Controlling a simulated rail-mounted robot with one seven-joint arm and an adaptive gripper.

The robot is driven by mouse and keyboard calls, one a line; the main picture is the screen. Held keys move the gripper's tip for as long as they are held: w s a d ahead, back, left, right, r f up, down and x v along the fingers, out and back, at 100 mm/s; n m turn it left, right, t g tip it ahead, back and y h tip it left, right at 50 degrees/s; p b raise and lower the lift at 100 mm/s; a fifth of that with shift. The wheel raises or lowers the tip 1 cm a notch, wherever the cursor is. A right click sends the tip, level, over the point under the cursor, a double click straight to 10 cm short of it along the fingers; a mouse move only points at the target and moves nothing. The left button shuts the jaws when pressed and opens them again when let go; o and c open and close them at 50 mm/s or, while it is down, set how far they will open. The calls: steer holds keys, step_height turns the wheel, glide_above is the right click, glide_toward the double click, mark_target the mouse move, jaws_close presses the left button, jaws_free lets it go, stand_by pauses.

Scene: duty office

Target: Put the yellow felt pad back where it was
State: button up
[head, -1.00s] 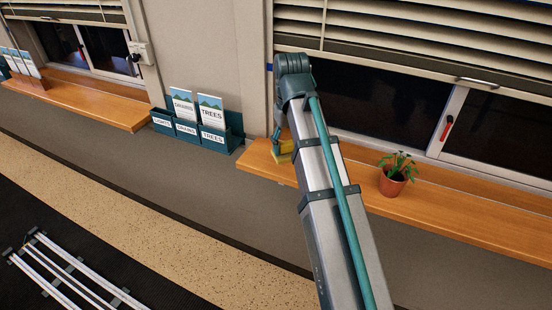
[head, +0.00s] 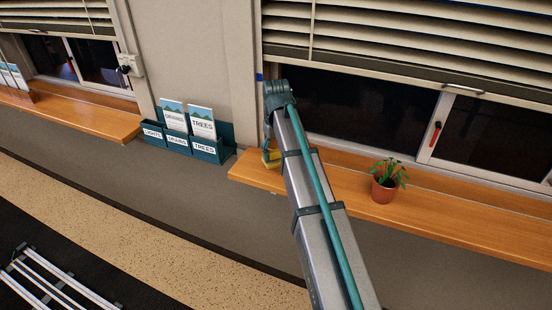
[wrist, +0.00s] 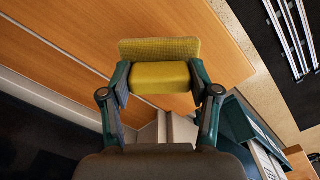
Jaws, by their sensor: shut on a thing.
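The yellow felt pad (wrist: 160,70) is a small block between the two fingers of my gripper (wrist: 160,82) in the wrist view. The fingers are shut on its left and right sides. In the head view a small part of the yellow pad (head: 271,158) shows beside my arm, at the left end of the wooden window sill (head: 440,213). My arm hides most of my gripper there. The pad is over the sill in the wrist view; I cannot tell whether it touches the wood.
A potted plant (head: 384,189) stands on the sill to the right of my arm. A teal leaflet rack (head: 207,153) with several labelled pockets is on the wall left of the sill. A blind (head: 400,45) hangs above the window. The sill right of the plant is clear.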

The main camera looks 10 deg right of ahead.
mark_target(276, 160)
steer(key=shift+w+f+p, duration=0.15)
steer(key=shift+f+p, duration=0.7)
steer(key=shift+f, duration=0.85)
steer(key=o, duration=1.3)
steer(key=shift+f, duration=0.1)
steer(key=shift+o, duration=0.2)
step_height(276, 160, up, 12)
steer(key=b, duration=0.4)
